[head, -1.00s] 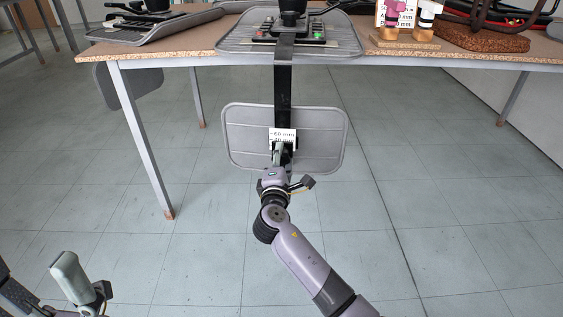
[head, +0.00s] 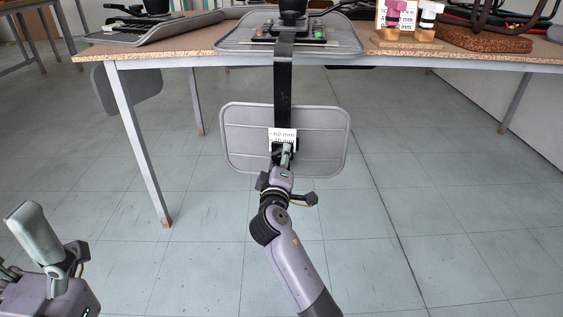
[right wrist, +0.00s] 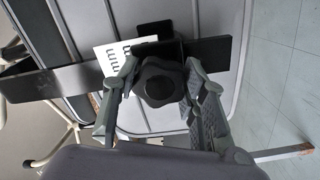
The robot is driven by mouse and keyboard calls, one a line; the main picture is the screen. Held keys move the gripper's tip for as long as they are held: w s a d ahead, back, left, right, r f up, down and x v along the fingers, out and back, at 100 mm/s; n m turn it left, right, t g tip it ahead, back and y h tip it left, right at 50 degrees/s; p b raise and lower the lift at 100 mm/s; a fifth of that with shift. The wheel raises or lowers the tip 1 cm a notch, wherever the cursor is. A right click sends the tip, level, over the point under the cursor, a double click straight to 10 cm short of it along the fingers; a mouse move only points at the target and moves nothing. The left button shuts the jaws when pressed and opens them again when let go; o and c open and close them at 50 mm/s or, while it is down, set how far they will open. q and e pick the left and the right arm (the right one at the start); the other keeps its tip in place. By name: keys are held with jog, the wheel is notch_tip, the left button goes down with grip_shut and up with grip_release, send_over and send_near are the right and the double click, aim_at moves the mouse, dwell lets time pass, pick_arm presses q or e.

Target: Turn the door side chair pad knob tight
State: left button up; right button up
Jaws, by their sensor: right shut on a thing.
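A black lobed knob (right wrist: 160,82) sits on a black bar (right wrist: 205,53) in front of a grey chair pad (head: 240,135). The pad hangs upright below the table's front edge on a black strap-like bar (head: 283,90). My right gripper (right wrist: 160,88) is shut on the knob, one finger on each side of it. In the head view the right gripper (head: 284,158) hides most of the knob. A white label (head: 283,134) reading about -60 mm is just above it; its lower line is unclear. My left gripper (head: 36,235) is at the lower left, away from the pad, partly cut off.
The table (head: 190,50) carries a middle seat plate (head: 235,40) with a lit control box, another grey plate (head: 150,32), small figures and chair frames at right. A second grey pad (head: 127,87) hangs at far left. A table leg (head: 140,150) stands left; floor around is clear.

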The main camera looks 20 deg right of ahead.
jog(key=shift+r, duration=0.1)
dwell(0.3)
jog(key=o, duration=1.2)
jog(key=v, duration=0.7)
jog(key=shift+s+a, duration=0.1)
jog(key=shift+s, duration=0.2)
